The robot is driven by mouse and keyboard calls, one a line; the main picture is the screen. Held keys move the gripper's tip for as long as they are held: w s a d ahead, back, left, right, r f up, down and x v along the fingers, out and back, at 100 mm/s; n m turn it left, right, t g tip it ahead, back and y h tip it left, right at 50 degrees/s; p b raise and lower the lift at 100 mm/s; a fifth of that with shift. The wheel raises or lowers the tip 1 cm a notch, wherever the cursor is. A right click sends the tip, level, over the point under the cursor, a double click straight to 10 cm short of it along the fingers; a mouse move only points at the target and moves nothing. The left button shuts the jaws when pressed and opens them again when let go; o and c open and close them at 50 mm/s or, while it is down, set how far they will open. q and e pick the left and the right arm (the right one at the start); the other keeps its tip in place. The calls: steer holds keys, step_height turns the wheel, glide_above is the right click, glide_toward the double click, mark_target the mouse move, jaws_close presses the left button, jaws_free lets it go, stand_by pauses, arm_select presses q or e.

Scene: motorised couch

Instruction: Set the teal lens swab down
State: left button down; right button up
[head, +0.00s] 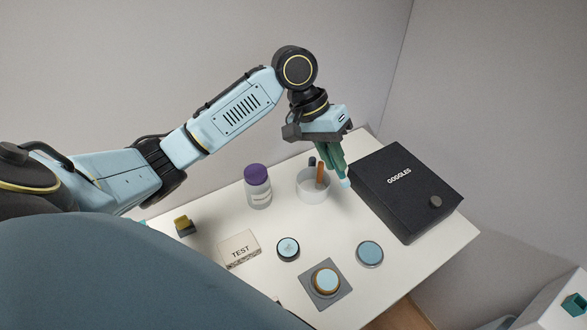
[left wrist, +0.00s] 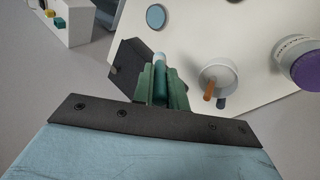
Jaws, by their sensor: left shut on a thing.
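My left gripper (head: 335,165) is shut on the teal lens swab (head: 345,183). It holds it above the white table, between the white cup and the black goggles box. In the left wrist view the swab (left wrist: 160,66) sticks out past the green fingers, its tip pale blue. My right gripper is not in view.
The white cup (head: 308,190) holds an orange stick and a dark one. The goggles box (head: 395,204) lies right of it. A purple-lidded jar (head: 258,190), TEST box (head: 240,250), dark-rimmed disc (head: 288,248), blue disc (head: 370,253) and grey square pad (head: 315,299) stand around. Clear table lies between cup and discs.

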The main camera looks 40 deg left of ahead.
arm_select(q)
steer(key=w+a+f+n+y+p, duration=0.1)
steer(key=w+a+f+y, duration=0.3)
steer(key=a, duration=0.4)
steer(key=shift+w+a+f+g+y+p, duration=0.15)
steer(key=shift+f+g+y+p, duration=0.25)
steer(key=shift+y+p, duration=0.45)
steer(key=shift+f, duration=0.1)
steer(key=shift+f, duration=4.8)
steer(key=shift+f, duration=0.15)
steer(key=c, duration=1.4)
jaws_free()
